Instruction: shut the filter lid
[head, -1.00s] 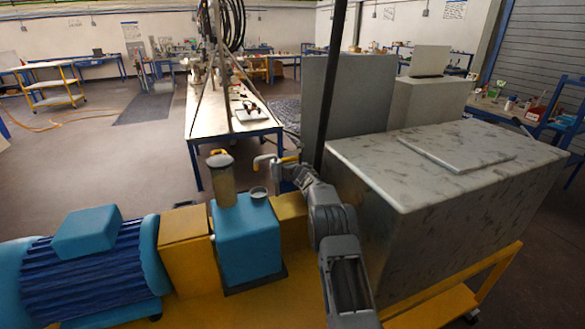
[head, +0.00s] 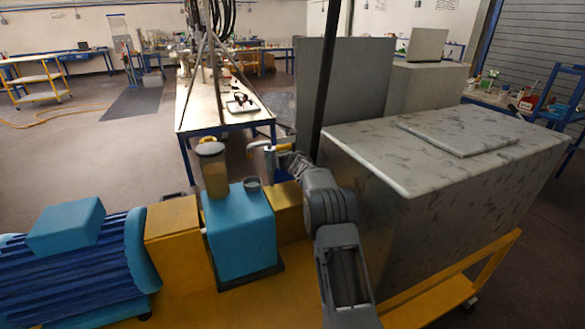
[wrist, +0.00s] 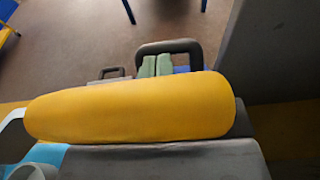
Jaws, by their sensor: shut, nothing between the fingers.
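A tan upright cylinder with a round dark cap (head: 210,148) stands on a blue housing (head: 240,235); a small open grey cup (head: 252,184) is beside it. Which part is the filter lid is not clear. A bent pale rod with a yellow grip (head: 262,145) rises behind the housing. In the wrist view, a thick yellow bar (wrist: 130,107) lies across the picture, close to the camera. My gripper (wrist: 157,64) is shut and empty, its green pads together just beyond the bar. It is small and partly hidden by the grip in the head view (head: 285,157).
A large grey marbled box (head: 450,165) stands right of my arm, with an upright grey panel (head: 345,90) behind it. A blue motor (head: 75,260) and yellow block (head: 172,230) are at left. A dark post (head: 333,75) rises beside my arm. Open floor lies beyond, left of a long table (head: 225,120).

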